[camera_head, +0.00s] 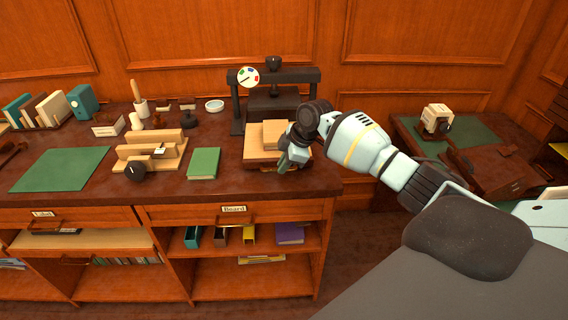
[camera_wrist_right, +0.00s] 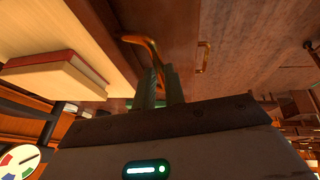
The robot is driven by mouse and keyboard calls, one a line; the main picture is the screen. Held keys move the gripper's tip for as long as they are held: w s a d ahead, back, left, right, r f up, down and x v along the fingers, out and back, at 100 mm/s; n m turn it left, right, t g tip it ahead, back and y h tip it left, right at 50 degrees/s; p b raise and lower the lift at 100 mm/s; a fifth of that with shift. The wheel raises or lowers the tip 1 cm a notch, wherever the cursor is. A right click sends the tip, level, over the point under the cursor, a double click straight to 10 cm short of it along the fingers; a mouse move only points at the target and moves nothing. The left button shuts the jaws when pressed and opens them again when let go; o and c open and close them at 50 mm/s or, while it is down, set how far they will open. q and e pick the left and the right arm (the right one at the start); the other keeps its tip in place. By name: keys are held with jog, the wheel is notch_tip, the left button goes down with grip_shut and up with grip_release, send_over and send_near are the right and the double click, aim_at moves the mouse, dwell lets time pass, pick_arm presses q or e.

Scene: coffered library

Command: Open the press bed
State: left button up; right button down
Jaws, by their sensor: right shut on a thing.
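The press (camera_head: 318,92) has a black frame with a round coloured dial (camera_head: 248,76) and stands at the back right of the desk. Its bed (camera_head: 256,154), a pale wooden board, sticks out in front of the frame, with a pale block (camera_head: 274,132) on top. My right gripper (camera_head: 287,160) is at the bed's front right edge. In the right wrist view its fingers (camera_wrist_right: 160,88) are shut on a brass handle (camera_wrist_right: 148,44); the bed (camera_wrist_right: 75,28) and a red-covered book (camera_wrist_right: 55,75) show beside them. The arm hides part of the press. My left gripper is out of view.
A green book (camera_head: 204,163) and a wooden jig (camera_head: 150,155) with a black knob lie left of the bed. A green mat (camera_head: 60,169) lies further left. A side desk (camera_head: 405,127) stands at right. Open shelves are below the desk.

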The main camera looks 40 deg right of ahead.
jog(key=c, duration=1.5)
grip_release()
jog(key=v, duration=0.8)
jog(key=shift+p, duration=0.3)
jog(key=shift+f, duration=0.15)
